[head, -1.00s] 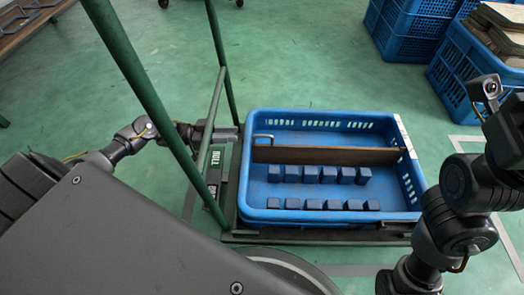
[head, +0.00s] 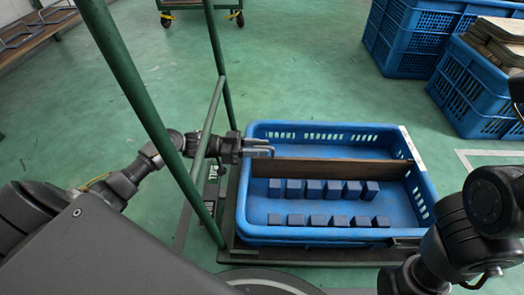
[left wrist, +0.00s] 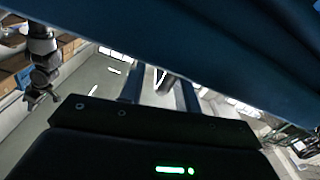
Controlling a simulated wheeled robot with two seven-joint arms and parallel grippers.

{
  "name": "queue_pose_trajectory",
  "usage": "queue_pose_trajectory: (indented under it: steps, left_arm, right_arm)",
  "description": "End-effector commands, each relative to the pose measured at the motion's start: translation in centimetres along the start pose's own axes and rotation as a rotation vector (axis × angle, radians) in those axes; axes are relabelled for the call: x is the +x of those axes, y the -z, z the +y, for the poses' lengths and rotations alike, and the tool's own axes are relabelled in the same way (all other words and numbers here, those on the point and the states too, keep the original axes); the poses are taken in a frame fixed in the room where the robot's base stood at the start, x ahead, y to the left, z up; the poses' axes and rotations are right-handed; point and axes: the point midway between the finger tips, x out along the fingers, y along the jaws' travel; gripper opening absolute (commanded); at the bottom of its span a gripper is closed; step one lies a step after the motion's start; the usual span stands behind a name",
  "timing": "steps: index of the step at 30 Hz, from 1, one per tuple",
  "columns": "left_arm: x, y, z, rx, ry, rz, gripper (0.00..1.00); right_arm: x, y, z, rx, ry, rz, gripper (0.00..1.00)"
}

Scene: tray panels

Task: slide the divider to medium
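The divider (head: 340,167) is a brown upright panel across the blue tray (head: 300,237). It stands nearer the far wall than the near wall. A pale metal handle loop (head: 265,149) is at its left end. My left gripper (head: 256,148) is at the tray's left rim, right at the handle. In the left wrist view its two fingers (left wrist: 160,92) stand apart, with a small grey piece between or beyond them; contact cannot be told. My right arm is at the right edge. An arm in the left wrist view (left wrist: 42,65) ends in a small gripper of unclear state.
Two rows of dark blue cubes (head: 323,189) lie in the near compartment; the far one looks empty. Green cart posts (head: 216,60) rise between my left arm and the tray. Stacked blue crates (head: 410,40) stand at the back right.

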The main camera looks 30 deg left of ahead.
Motion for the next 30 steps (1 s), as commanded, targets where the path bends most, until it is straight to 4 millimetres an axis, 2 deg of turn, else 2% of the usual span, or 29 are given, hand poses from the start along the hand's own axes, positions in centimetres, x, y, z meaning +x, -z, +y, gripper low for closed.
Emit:
queue_pose_trajectory:
  steps: [4,13,21,30]
  left_arm:
    - [0.96,-0.01,-0.04,0.001,0.000,0.000,0.33]
    - [1.13,0.07,-0.01,0.000,0.001,0.000,0.33]
    - [1.09,0.05,0.01,0.000,0.000,0.000,0.00]
    - [0.74,0.15,-0.17,-0.002,0.006,-0.001,0.00]
  right_arm:
    - [-0.50,0.15,-0.01,-0.001,-0.002,0.000,0.36]
    - [-0.47,0.16,0.00,0.000,-0.002,0.001,0.36]
    - [-0.48,0.15,-0.02,0.000,-0.002,0.001,0.36]
    - [-0.25,0.05,0.00,0.000,-0.002,0.000,0.36]
